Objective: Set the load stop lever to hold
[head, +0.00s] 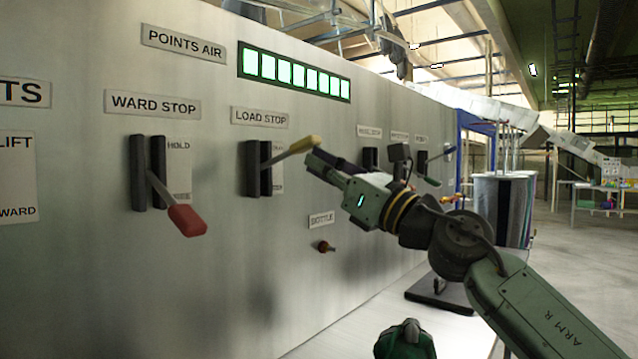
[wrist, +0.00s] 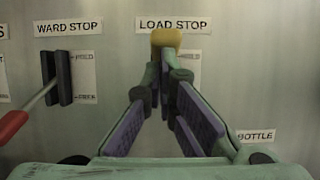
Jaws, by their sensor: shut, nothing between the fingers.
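The load stop lever has a yellow handle (head: 302,144) that juts out from a black slotted mount (head: 253,168) under the LOAD STOP sign (head: 259,117). Its arm slopes slightly upward from the slot. The small plate beside the slot is partly covered and I cannot read its words. My gripper (head: 313,157) is shut and empty, with its fingertips close to the handle's end, just below it in the head view. In the wrist view the yellow handle (wrist: 166,38) shows just beyond the closed fingertips (wrist: 165,60). I cannot tell whether they touch.
The ward stop lever with a red handle (head: 187,220) points down at the left; its plate (head: 178,170) reads HOLD at the top. A small knob (head: 325,247) sits below the BOTTLE sign. More levers (head: 400,160) stand further right, behind my gripper. Open space lies before the panel.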

